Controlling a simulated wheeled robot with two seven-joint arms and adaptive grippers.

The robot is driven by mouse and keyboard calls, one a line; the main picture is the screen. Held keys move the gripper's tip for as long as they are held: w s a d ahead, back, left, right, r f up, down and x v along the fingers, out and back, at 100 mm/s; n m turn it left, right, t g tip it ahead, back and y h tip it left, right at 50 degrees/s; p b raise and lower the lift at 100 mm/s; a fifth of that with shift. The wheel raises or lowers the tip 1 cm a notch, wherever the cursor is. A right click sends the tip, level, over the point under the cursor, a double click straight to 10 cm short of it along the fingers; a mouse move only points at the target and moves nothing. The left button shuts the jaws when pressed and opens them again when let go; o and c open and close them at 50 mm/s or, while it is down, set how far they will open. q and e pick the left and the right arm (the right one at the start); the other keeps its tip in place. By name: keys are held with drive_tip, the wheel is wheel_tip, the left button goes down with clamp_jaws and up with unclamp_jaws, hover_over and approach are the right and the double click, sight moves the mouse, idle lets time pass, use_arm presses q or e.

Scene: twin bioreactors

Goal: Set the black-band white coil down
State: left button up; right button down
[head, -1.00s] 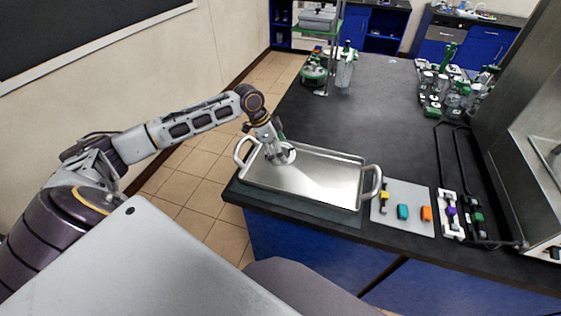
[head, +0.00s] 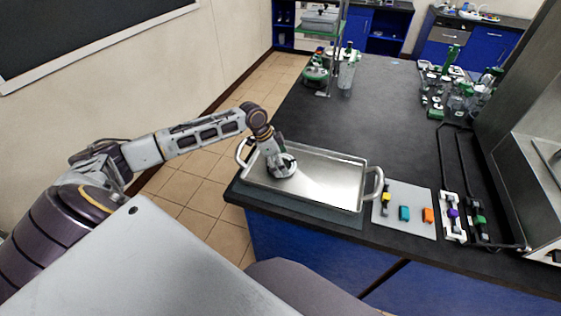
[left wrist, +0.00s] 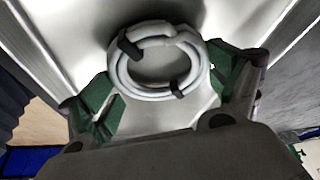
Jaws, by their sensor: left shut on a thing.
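The white coil with black bands (left wrist: 117,72) is between the green-padded fingers of my left gripper (left wrist: 160,90) in the left wrist view. The left gripper is shut on it. In the head view the coil (head: 289,160) is at the left end of the metal tray (head: 335,185), below my left gripper (head: 281,165). The coil is over the tray floor and very close to it; I cannot tell whether it touches. My right gripper is in neither view.
The tray has two upright end handles, and its right part is bare. A grey board (head: 412,222) with yellow, teal and orange pieces lies to its right. Clamps (head: 454,214) lie beyond that. Green-topped vessels (head: 347,68) stand at the back.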

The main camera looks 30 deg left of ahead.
use_arm(q)
drive_tip(key=shift+f, duration=0.15)
drive_tip(key=o, duration=0.8)
drive_tip(key=shift+c, duration=0.2)
drive_tip(key=v, duration=1.2)
idle(0.4)
